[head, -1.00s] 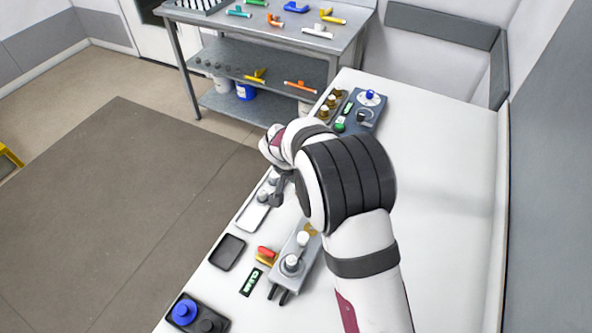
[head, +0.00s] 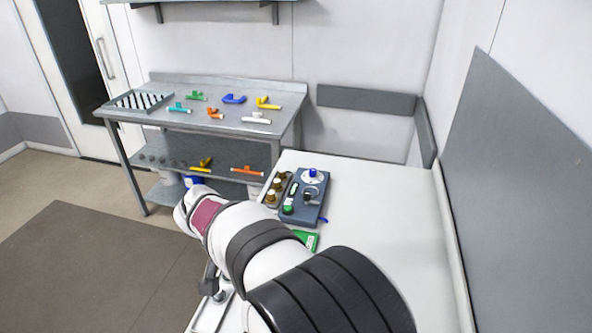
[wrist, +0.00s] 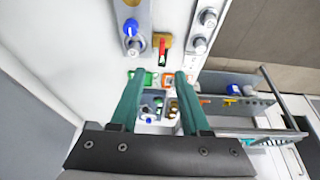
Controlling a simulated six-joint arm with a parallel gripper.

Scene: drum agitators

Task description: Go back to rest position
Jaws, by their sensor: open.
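My gripper (wrist: 160,75) shows in the wrist view with its two teal fingers spread apart. Nothing is held between them. The fingers are above the white bench (head: 390,230), apart from the things seen on it. In the head view my white and black arm crosses the lower middle of the picture, over the bench's left part. My fingers cannot be made out in the head view.
A dark control box (head: 306,196) with green and blue knobs stands at the bench's far end beside a tray of brown-capped pieces (head: 274,190). A metal shelf table (head: 205,122) bears colored agitators. A wall (head: 530,200) bounds the right side.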

